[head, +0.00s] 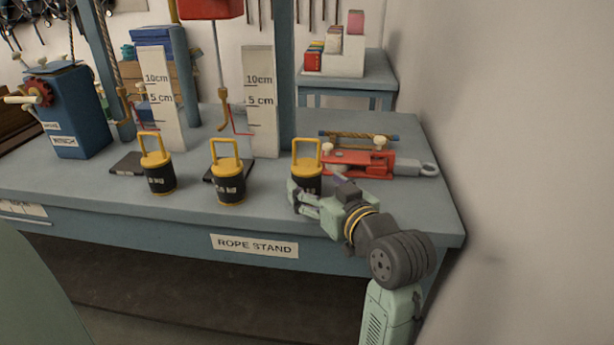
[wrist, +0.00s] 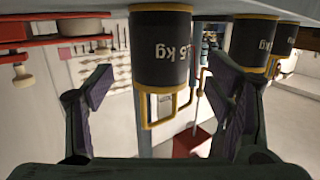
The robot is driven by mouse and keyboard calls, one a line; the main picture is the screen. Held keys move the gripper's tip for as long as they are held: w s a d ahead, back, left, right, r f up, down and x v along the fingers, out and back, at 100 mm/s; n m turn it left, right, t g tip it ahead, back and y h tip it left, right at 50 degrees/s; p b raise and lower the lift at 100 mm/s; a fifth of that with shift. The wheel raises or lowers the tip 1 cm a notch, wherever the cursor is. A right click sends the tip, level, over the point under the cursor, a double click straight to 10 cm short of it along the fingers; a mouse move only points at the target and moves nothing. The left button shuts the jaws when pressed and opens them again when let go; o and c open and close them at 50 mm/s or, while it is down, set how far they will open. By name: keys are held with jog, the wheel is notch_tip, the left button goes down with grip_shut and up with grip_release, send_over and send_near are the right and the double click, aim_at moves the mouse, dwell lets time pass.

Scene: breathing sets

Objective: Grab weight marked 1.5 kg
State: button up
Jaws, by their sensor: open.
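Three black weights with yellow rims and handles stand in a row on the blue-grey table: the left weight (head: 161,179), the middle weight (head: 229,188) and the right weight (head: 307,182). My gripper (head: 297,199) is open in front of the right weight, partly covering its lower body and label. The wrist view is upside down. There the right weight (wrist: 160,48) hangs between the open fingers of my gripper (wrist: 160,88), apart from both. Its label shows "5 kg"; the leading digit is not clear. The other labels are too small to read.
A red clamp tool (head: 355,164) lies just right of the right weight. Ruler boards (head: 261,105) and a blue post (head: 287,70) stand behind. A blue winch box (head: 70,115) is at left. The wall (head: 530,150) is close on the right.

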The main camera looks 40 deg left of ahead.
aim_at(307, 174)
jog(key=p+x, duration=0.1)
jog(key=x, duration=0.4)
jog(key=shift+r+p, duration=0.15)
jog(key=shift+p, duration=0.25)
jog(key=shift+c, duration=0.4)
grip_shut()
jog(key=shift+r, duration=0.25)
